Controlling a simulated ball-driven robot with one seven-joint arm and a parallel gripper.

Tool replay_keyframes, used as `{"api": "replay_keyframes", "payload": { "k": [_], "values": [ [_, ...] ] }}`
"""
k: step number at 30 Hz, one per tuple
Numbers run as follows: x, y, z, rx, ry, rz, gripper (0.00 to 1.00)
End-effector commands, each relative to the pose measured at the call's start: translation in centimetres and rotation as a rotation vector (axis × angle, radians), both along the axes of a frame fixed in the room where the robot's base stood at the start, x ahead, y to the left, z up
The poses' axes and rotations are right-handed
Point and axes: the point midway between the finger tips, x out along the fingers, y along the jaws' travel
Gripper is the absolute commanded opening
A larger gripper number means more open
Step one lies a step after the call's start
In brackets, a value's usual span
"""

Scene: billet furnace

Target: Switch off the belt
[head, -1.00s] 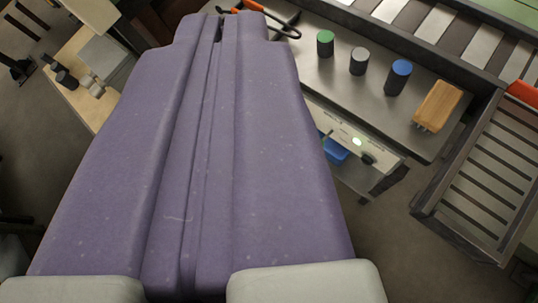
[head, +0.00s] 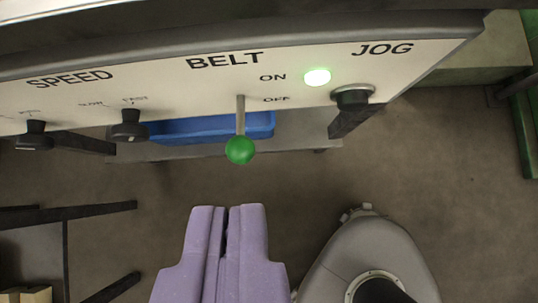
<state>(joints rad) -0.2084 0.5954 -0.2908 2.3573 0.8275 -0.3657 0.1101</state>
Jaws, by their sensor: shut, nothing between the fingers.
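The control panel (head: 180,92) spans the top of the view. Under the word BELT a thin metal lever ends in a green ball knob (head: 240,150), which sticks out toward me. ON and OFF are printed to the right of the lever. The green lamp (head: 317,77) beside ON is lit. I cannot tell surely from this angle whether the lever is tilted up or down. My purple gripper (head: 228,208) is shut and empty, in the lower middle. Its tips appear just below the knob in the picture, apart from it.
Two black SPEED knobs (head: 130,126) are on the panel's left. A black JOG control (head: 352,97) is at its right. A blue bin (head: 200,129) sits behind and below the lever. Dark table legs (head: 70,212) stand at left.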

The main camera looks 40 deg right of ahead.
Motion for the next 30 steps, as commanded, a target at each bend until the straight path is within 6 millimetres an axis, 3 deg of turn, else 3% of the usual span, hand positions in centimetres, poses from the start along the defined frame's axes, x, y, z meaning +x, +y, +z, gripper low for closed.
{"api": "replay_keyframes", "payload": {
  "k": [8,21,30],
  "values": [
    [0.5,-0.5,-1.1,0.0,-0.001,0.001,0.0],
    [4.2,-4.1,-8.4,0.002,-0.001,0.0,0.0],
    [4.3,-3.4,-11.7,0.002,0.0,0.003,0.0]
  ]
}}
